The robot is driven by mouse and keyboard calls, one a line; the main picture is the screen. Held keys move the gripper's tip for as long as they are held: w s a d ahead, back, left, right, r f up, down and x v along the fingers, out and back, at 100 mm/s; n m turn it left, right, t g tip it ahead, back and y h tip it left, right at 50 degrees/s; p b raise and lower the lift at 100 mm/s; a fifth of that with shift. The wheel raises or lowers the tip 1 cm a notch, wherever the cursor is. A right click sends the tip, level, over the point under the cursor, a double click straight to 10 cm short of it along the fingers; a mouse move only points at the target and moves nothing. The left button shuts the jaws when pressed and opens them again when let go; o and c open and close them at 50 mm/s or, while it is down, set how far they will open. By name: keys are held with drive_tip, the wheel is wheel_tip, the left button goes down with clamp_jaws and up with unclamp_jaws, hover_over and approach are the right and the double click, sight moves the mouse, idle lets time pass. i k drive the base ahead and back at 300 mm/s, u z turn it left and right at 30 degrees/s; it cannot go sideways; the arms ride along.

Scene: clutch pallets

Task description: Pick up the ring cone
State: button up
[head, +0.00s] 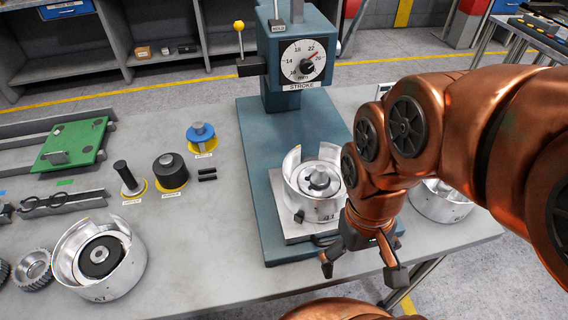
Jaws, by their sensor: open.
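Three tools stand on yellow discs with small labels on the bench, left of the press: a blue ring-shaped piece with a grey post (201,134), a wide black cylinder (170,171) and a slim black-handled piece with a silver base (128,178). The labels are too small to read, so I cannot tell for sure which is the ring cone. My gripper (361,270) is open and empty, fingers pointing down at the bench's front edge, right of and well apart from these tools.
A press (262,117) with a dial stands mid-bench, a silver housing (317,184) on its plate. Other silver housings sit front left (99,262) and at right (441,199). A green plate (73,144) lies at left. Bare bench lies between the left housing and the press.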

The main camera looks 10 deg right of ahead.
sight(320, 175)
drive_tip(key=k, duration=1)
drive_tip(key=u, duration=1.4)
drive_tip(key=i, duration=0.8)
drive_tip(key=z, duration=1.25)
